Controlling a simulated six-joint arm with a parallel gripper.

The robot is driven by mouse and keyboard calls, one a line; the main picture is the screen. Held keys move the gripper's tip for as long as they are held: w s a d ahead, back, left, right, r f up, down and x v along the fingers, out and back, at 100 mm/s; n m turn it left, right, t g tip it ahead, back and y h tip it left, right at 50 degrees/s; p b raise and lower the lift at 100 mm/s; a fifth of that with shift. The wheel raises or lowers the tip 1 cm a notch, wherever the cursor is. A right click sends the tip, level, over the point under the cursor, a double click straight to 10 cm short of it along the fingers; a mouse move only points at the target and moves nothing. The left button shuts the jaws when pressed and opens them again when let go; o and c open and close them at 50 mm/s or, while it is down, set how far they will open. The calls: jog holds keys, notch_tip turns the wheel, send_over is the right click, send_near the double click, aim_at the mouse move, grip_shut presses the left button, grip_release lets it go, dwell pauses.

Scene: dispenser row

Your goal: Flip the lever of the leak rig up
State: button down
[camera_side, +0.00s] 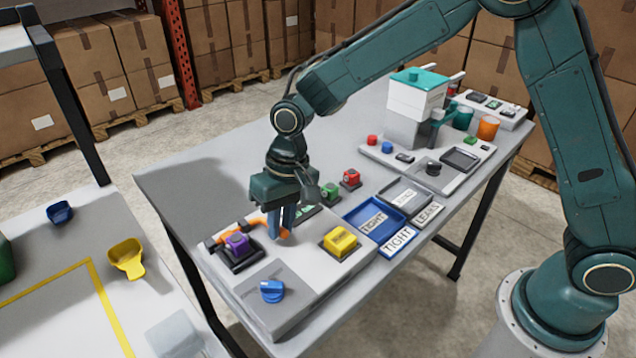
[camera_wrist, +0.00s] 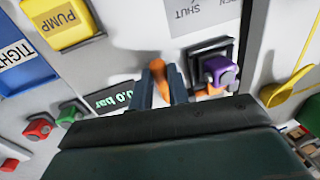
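The leak rig's grey panel (camera_side: 307,291) lies at the near end of the table. Its orange lever (camera_side: 228,233) lies low across a purple block (camera_side: 237,241) seated in a dark square holder. My gripper (camera_side: 281,236) points down at the lever's right end. In the wrist view, the lever's orange end (camera_wrist: 165,82) shows between the two fingers of my gripper (camera_wrist: 162,75). The fingers stand apart with the orange end between them; whether they press on it cannot be made out.
A yellow pump button (camera_side: 340,241) is right of my gripper, and a blue knob (camera_side: 271,291) is in front. Green (camera_side: 330,192) and red (camera_side: 351,178) buttons stand behind. Blue (camera_side: 362,222) and grey (camera_side: 393,195) trays lie to the right.

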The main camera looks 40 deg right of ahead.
jog(key=shift+w+r, duration=0.1)
jog(key=shift+w+a+r+g, duration=0.1)
jog(key=shift+w+r+g, duration=0.25)
jog(key=shift+g, duration=0.45)
jog(key=shift+w+a+r+g, duration=0.15)
jog(key=shift+r+g, duration=0.25)
jog(key=shift+g, duration=0.4)
jog(key=shift+w+d+r+g, duration=0.1)
jog(key=shift+w+r+g, duration=0.05)
jog(key=shift+g, duration=0.15)
jog(key=shift+d, duration=0.1)
jog(key=c, duration=1.3)
grip_release()
jog(key=shift+c, duration=0.2)
jog(key=shift+s+t, duration=0.25)
jog(key=shift+t, duration=0.15)
